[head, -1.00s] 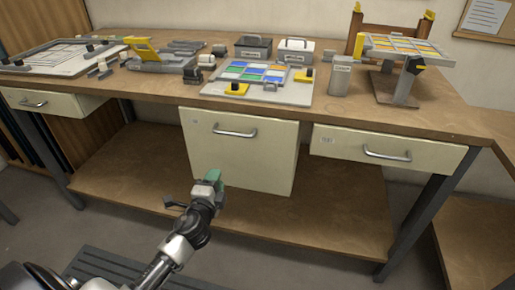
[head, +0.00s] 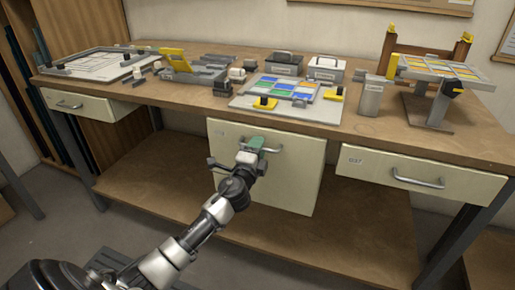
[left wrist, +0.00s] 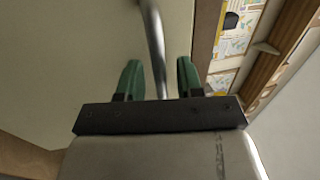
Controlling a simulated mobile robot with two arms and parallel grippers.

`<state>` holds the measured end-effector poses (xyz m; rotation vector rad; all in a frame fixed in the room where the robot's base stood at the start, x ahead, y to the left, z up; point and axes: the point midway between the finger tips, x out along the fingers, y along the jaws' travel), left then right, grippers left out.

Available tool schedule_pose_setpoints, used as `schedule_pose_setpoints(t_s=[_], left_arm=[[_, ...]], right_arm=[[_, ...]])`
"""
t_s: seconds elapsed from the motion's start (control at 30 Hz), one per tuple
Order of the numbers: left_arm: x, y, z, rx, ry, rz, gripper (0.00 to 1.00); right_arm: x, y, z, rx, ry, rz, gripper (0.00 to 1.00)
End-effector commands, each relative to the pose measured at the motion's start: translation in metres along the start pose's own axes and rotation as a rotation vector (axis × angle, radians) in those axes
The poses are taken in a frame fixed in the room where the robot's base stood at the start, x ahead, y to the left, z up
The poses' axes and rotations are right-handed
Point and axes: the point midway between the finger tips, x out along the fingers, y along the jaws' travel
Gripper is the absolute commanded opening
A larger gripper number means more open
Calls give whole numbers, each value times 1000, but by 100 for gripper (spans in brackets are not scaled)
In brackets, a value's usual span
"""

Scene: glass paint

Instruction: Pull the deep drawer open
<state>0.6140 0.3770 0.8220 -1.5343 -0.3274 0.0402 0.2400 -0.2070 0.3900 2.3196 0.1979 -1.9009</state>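The deep drawer (head: 290,180) is the tall cream front in the middle under the bench, and it looks shut. Its metal bar handle (head: 275,149) is near its top edge, partly hidden behind my left gripper. My left gripper (head: 257,145) is at the left part of this handle. In the left wrist view the gripper (left wrist: 160,80) has its two green fingers apart, with the handle bar (left wrist: 154,45) running between them and a gap on each side. My right gripper is not in view.
A shallow drawer (head: 75,107) is at the left and another (head: 440,185) at the right. The benchtop (head: 400,140) overhangs the drawers and carries trays, boxes and a stand (head: 430,90). A lower shelf (head: 340,240) runs underneath.

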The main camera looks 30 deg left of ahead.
Motion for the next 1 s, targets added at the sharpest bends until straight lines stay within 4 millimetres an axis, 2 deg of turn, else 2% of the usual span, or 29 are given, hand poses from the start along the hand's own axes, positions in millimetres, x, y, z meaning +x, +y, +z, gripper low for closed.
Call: schedule_pose_setpoints(t_s=[0.27,0.5,1.0], left_arm=[[2,0,0,0,0,0,36],[2,0,0,0,0,0,1],[1,1,0,0,-1,1,0]], right_arm=[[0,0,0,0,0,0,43],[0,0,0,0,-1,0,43],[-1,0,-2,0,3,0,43]])
